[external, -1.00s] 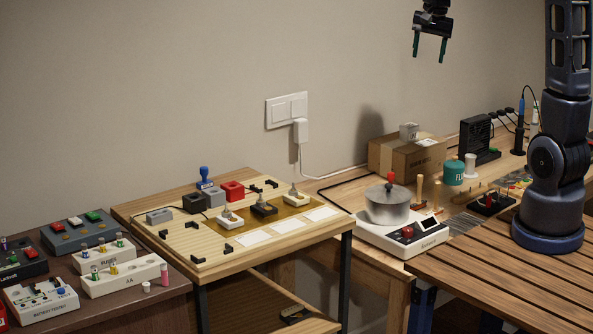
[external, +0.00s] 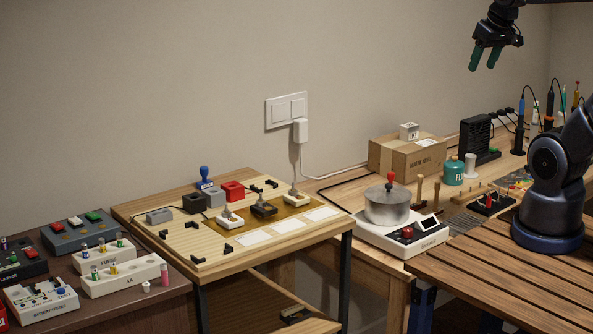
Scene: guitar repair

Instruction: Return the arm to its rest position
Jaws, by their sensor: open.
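My gripper (external: 484,66) hangs high in the air at the upper right of the external view, in front of the bare wall. Its two green-tipped fingers point down and stand apart with nothing between them. It is well above the workbench and touches nothing. My arm's dark blue base (external: 548,232) stands on the slatted wooden table (external: 490,275) at the right. The arm leans to the right, and its middle part is outside the picture.
Below the gripper are a cardboard box (external: 390,158), a black fan-like unit (external: 475,138), a teal jar (external: 455,172) and a metal pot (external: 386,212) on a white device. Upright soldering tools (external: 549,105) stand near the arm. The wooden board (external: 200,258) holds switches. Air around the gripper is clear.

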